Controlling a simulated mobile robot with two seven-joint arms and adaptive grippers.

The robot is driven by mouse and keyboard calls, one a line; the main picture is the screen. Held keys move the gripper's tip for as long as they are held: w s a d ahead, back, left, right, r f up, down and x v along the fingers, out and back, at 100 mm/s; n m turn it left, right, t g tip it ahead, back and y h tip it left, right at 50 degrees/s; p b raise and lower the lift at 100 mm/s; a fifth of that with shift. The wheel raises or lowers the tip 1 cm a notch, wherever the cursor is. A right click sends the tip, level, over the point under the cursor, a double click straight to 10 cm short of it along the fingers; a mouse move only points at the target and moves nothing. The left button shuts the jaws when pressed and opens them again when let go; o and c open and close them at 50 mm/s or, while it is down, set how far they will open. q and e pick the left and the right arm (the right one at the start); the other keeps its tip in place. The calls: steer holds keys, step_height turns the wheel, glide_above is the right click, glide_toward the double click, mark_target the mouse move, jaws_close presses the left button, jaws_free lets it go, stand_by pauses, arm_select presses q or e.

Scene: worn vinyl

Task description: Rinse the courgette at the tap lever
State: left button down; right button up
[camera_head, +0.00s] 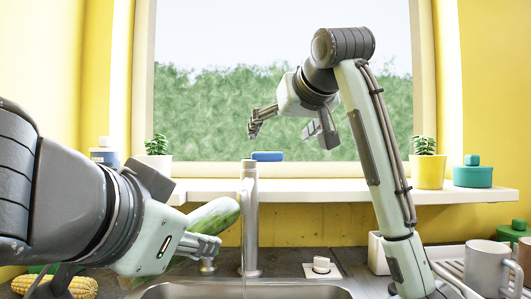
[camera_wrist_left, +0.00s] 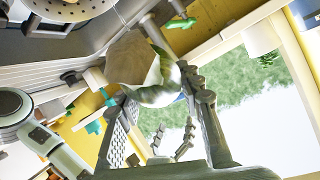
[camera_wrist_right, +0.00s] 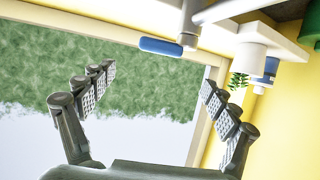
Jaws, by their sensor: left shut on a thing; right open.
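The green courgette (camera_head: 213,217) is held by my left gripper (camera_head: 203,244), left of the metal tap (camera_head: 250,215). It slants up toward the tap column; whether they touch is unclear. In the left wrist view the courgette (camera_wrist_left: 163,85) shows end-on between the fingers. The blue tap lever (camera_head: 267,156) is at the top of the tap. My right gripper (camera_head: 290,132) is open and empty, above the lever. The lever (camera_wrist_right: 160,46) also shows in the right wrist view, beyond the open fingers. A faint pale streak below the spout looks like water.
The sink (camera_head: 245,291) lies below the tap. The window sill (camera_head: 330,189) behind holds potted plants and a teal pot (camera_head: 472,172). A grey mug (camera_head: 487,268) stands at right. A corn cob (camera_head: 70,287) lies at lower left. Space around my right gripper is clear.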

mark_target(263, 160)
arm_select(q)
step_height(263, 160, up, 2)
steer(key=shift+r+p, duration=0.1)
steer(key=shift+p, duration=0.85)
arm_select(e)
steer(key=x, duration=1)
steer(key=shift+w+a+f, duration=0.1)
steer(key=shift+w+a, duration=0.05)
steer(key=shift+w, duration=0.25)
steer(key=c, duration=1.7)
arm_select(q)
steer(key=shift+s, duration=0.15)
arm_select(e)
steer(key=shift+w, duration=0.1)
